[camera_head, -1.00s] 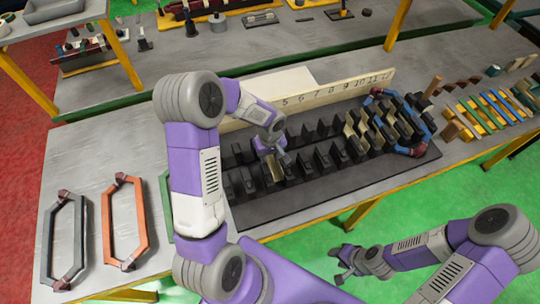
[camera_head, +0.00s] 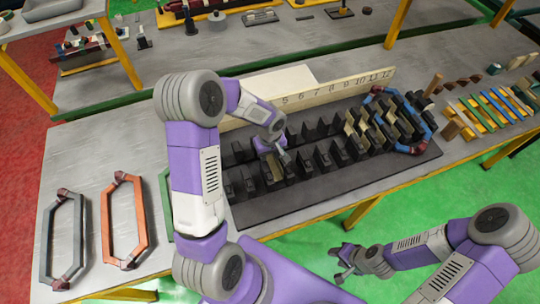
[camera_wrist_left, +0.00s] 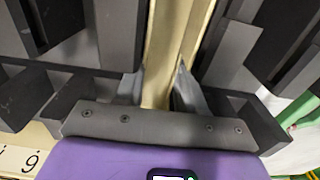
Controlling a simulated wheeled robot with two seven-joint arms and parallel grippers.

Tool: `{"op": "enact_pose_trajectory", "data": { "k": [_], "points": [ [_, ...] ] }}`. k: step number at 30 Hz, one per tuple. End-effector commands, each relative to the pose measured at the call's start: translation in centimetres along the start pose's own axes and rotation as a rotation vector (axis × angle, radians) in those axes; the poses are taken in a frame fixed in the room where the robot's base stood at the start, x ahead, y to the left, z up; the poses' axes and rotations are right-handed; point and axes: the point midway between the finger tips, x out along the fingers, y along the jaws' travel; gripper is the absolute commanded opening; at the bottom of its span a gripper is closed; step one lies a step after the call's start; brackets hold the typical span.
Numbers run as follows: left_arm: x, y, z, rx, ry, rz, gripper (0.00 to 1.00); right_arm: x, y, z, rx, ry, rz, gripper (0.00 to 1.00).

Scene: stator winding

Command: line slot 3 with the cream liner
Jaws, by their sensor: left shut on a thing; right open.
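The dark stator block (camera_head: 330,185) lies on the table with rows of black teeth. My left gripper (camera_head: 279,158) is low over its left part, among the teeth. In the left wrist view its two grey fingertips (camera_wrist_left: 158,88) are shut on the cream liner (camera_wrist_left: 162,60), which runs between dark teeth (camera_wrist_left: 118,35) on both sides. I cannot tell how deep the liner sits. My right gripper (camera_head: 345,262) is open and empty, in front of the table over the green floor.
A blue coil (camera_head: 426,117) with dark red ends sits in the right slots, near cream liners. An orange coil (camera_head: 107,225) and a grey coil (camera_head: 43,240) lie on the left of the table. Coloured strips (camera_head: 495,105) and wooden pieces lie at the right.

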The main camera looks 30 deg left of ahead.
Motion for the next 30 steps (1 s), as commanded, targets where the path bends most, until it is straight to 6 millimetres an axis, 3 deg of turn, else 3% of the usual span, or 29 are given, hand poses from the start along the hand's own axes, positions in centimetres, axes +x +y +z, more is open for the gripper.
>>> {"op": "enact_pose_trajectory", "data": {
  "k": [28,29,30],
  "points": [
    [0.77,0.02,0.00,0.000,0.000,0.000,0.22,0.97,0.36,-0.04,0.000,0.000,0.000,0.43],
    [0.77,0.02,0.00,0.000,0.000,0.000,0.42,0.97,0.36,-0.04,0.000,0.000,0.000,0.43],
    [0.77,0.02,0.00,0.000,0.000,0.000,0.48,0.97,0.36,-0.04,0.000,0.000,0.000,0.43]
  ]
}}
